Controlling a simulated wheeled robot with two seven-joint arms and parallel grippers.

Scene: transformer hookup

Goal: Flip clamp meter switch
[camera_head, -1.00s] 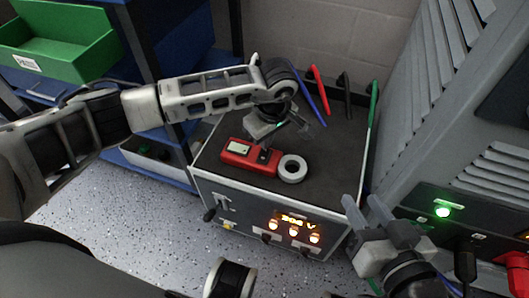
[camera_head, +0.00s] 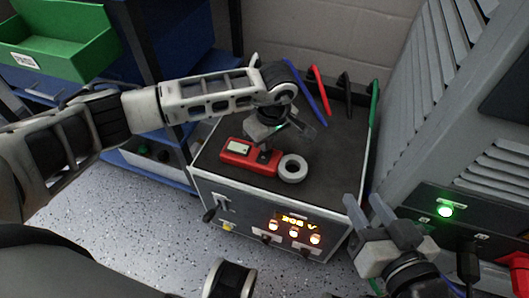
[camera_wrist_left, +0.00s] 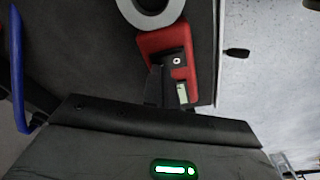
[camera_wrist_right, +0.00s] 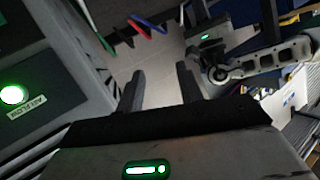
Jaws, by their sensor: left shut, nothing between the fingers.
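The red clamp meter (camera_head: 238,151) lies on the dark top of the transformer box, with its pale display to the left and its grey ring jaw (camera_head: 292,168) to the right. My left gripper (camera_head: 266,150) is above the meter's middle, its fingers shut with nothing between them. In the left wrist view the fingertips (camera_wrist_left: 161,70) reach over the dark face of the red meter (camera_wrist_left: 152,42), beside a small round light spot; I cannot tell whether they touch the switch. My right gripper (camera_head: 370,208) is open and empty at the box's front right; its fingers (camera_wrist_right: 160,90) stand apart.
The transformer box (camera_head: 325,185) has a lit orange readout and buttons on its front. Blue, red, black and green cables (camera_head: 374,105) stand at its back edge. A grey cabinet (camera_head: 440,110) with a green lamp (camera_head: 445,210) stands close at right. A green bin (camera_head: 65,45) is at upper left.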

